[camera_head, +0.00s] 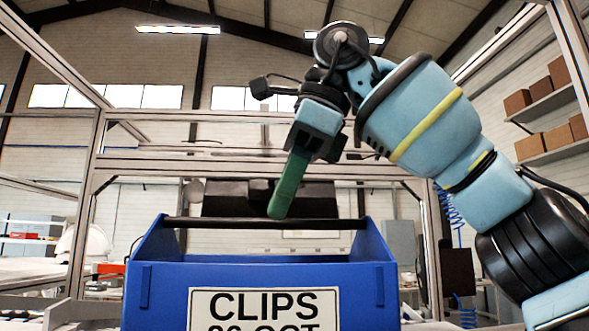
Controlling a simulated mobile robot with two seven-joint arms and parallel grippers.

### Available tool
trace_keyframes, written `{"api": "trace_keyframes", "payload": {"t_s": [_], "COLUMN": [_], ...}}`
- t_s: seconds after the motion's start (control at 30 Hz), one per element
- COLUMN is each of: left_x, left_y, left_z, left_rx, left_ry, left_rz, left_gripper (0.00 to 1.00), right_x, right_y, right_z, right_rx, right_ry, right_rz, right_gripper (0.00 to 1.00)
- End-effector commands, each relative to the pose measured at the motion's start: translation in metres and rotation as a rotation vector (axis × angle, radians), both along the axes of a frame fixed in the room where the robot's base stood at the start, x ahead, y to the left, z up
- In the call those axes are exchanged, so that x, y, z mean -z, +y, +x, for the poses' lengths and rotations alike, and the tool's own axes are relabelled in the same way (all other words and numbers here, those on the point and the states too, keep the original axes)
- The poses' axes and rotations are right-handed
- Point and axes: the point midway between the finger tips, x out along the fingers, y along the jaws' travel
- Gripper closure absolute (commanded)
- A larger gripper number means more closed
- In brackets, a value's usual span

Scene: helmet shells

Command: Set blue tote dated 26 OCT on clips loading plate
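The blue tote (160,290) stands large and close at the bottom centre, with its lower part cut off by the picture edge. Its white label (262,309) reads CLIPS, with a second line, partly cut off, that looks like 26 OCT. A dark bar handle (335,223) runs across its top between the raised sides. My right gripper (280,212) comes down from above, its green fingers seen side-on. My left gripper is not in view. No loading plate can be made out.
A metal frame (88,200) with uprights and crossbars stands around and behind the tote. A black block (240,197) shows behind the handle. Shelves with brown boxes (547,143) are at the right. A white, rounded shell-like shape (92,243) is at the left.

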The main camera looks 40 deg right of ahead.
Motion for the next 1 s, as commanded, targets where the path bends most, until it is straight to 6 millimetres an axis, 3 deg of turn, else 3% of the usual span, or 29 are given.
{"api": "trace_keyframes", "payload": {"t_s": [0.1, 0.47, 1.0], "left_x": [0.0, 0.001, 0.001], "left_y": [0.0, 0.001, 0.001], "left_z": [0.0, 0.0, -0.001], "left_rx": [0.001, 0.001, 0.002], "left_ry": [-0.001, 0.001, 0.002], "left_rz": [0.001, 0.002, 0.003], "left_gripper": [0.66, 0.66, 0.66], "right_x": [-0.015, -0.031, -0.035], "right_y": [-0.003, -0.008, -0.009], "right_z": [-0.006, -0.013, -0.014], "right_rx": [0.003, 0.0, 0.0], "right_ry": [-0.003, 0.0, -0.002], "right_rz": [-0.001, 0.0, 0.001], "right_gripper": [0.62, 0.62, 0.62]}}
